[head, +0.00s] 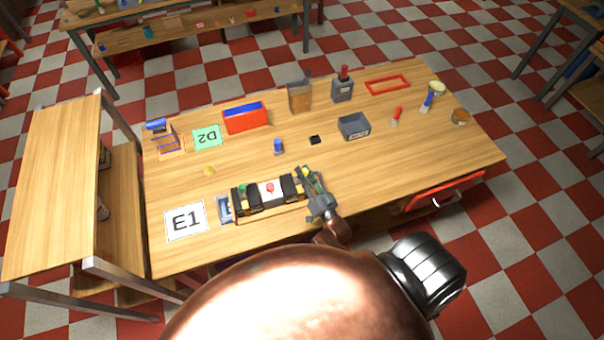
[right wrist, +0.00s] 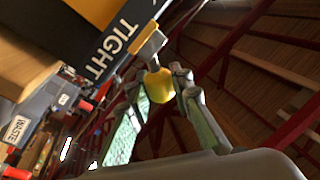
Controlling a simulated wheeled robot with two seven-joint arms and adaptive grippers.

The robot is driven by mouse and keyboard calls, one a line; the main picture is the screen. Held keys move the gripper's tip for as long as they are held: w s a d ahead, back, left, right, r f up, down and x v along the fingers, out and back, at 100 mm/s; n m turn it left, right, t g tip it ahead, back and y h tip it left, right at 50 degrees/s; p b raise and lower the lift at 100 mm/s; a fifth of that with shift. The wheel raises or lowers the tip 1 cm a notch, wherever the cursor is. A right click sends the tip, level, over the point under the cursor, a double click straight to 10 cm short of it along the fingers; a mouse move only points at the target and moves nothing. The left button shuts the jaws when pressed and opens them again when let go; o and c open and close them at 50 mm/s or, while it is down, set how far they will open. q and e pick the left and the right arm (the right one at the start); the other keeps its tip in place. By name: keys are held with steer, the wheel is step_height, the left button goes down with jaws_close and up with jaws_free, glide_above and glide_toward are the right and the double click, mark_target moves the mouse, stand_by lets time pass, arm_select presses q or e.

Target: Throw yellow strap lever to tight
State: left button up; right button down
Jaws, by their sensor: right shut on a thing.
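The strap device (head: 268,192), with black and yellow blocks, lies near the front of the wooden table. In the right wrist view its dark side reads TIGHT (right wrist: 118,38) beside an orange-yellow face. The yellow strap lever (right wrist: 159,86) shows there as a round yellow knob on a short grey stem near that lettering. My right gripper (head: 310,181) is at the device's right end. In the wrist view its fingers (right wrist: 160,80) stand on either side of the yellow knob, shut on it. My left gripper is in neither view.
An E1 card (head: 186,221) and grey piece (head: 225,209) lie left of the device. A blue item (head: 278,146), small black block (head: 315,140) and grey waste bin (head: 354,127) stand behind it. A red drawer (head: 440,193) is at the front right.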

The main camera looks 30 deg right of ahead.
steer(key=shift+d+f+m, duration=0.1)
steer(key=shift+d+m, duration=0.1)
steer(key=shift+m, duration=0.3)
steer(key=c, duration=1.7)
jaws_free()
steer(key=shift+s, duration=0.1)
steer(key=s, duration=0.4)
steer(key=s+f, duration=0.1)
steer(key=s, duration=0.2)
steer(key=s+a+f, duration=0.1)
steer(key=s, duration=0.3)
steer(key=shift+s+f, duration=0.1)
steer(key=shift+s, duration=0.25)
